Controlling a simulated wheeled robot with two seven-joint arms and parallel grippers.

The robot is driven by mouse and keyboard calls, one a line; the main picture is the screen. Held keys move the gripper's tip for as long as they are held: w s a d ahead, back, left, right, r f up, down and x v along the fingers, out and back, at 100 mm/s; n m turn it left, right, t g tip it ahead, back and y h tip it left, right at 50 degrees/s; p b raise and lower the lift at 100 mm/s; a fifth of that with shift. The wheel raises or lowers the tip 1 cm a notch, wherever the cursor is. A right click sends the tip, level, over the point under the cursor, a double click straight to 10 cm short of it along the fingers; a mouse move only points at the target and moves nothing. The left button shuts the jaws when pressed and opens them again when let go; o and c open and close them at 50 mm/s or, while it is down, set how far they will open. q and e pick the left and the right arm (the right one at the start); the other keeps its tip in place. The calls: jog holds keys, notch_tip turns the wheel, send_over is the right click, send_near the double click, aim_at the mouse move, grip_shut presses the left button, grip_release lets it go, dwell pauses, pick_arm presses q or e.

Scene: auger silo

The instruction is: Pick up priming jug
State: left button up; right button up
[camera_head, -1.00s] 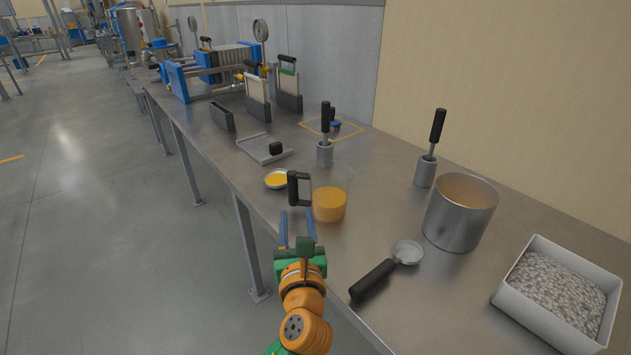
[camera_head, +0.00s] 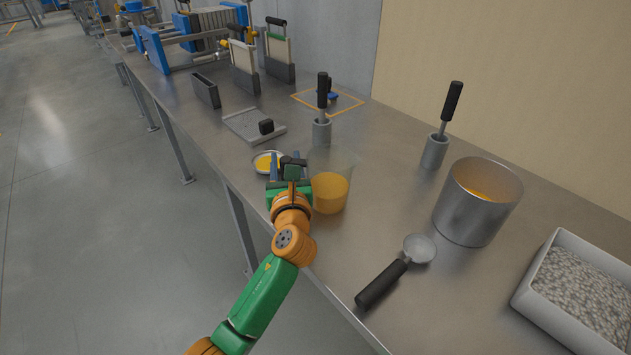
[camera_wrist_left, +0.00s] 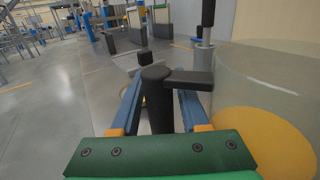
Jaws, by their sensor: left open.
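The priming jug (camera_head: 330,190) is a clear jug with orange-yellow liquid in its lower part, standing upright on the steel bench. Its black handle points left, towards my left gripper (camera_head: 288,164). In the left wrist view the handle (camera_wrist_left: 157,95) stands upright between the two blue fingers of the gripper (camera_wrist_left: 160,105), and the jug's clear wall (camera_wrist_left: 265,85) fills the right side. The fingers are open around the handle, with gaps showing beside it. In the head view the gripper hides most of the handle. My right gripper is in neither current view.
A shallow dish (camera_head: 266,162) of yellow liquid sits just behind the gripper. A black-handled tool in a grey holder (camera_head: 322,133) stands behind the jug. A steel pot (camera_head: 476,205), a black-handled scoop (camera_head: 395,272) and a white tray (camera_head: 540,308) of grey pieces lie to the right.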

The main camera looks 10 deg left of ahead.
pick_arm(q)
jog(key=shift+s+r, duration=0.1)
grip_shut()
dwell(1.2)
